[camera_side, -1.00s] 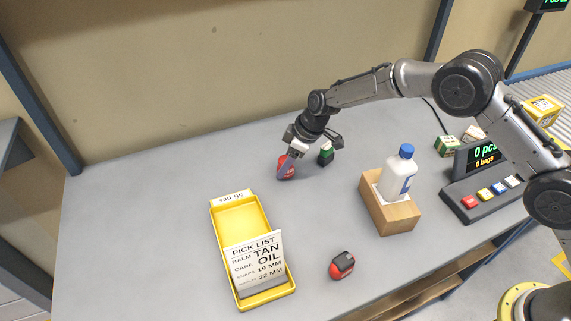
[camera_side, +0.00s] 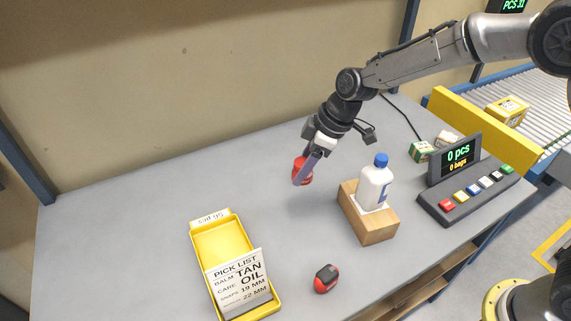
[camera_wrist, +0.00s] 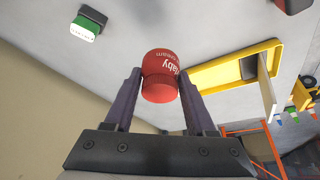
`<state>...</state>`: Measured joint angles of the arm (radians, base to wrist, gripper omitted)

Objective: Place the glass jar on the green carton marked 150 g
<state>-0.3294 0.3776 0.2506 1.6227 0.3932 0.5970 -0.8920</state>
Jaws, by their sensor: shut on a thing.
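My gripper (camera_side: 300,176) is shut on a red jar (camera_side: 304,165) and holds it above the bench. In the wrist view the red jar (camera_wrist: 162,76), with pale lettering on its lid and side, sits between the two fingers (camera_wrist: 160,92). I cannot tell whether it is glass. A green and white carton (camera_side: 421,152) stands at the back right of the bench, left of the display; its print is too small to read. My gripper is well to its left.
A white bottle with blue cap (camera_side: 373,185) stands on a wooden block (camera_side: 367,226) between gripper and display (camera_side: 455,157). A yellow tray (camera_side: 201,262) with a pick-list card lies front left. A red and black item (camera_side: 326,279) lies in front. The left bench is clear.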

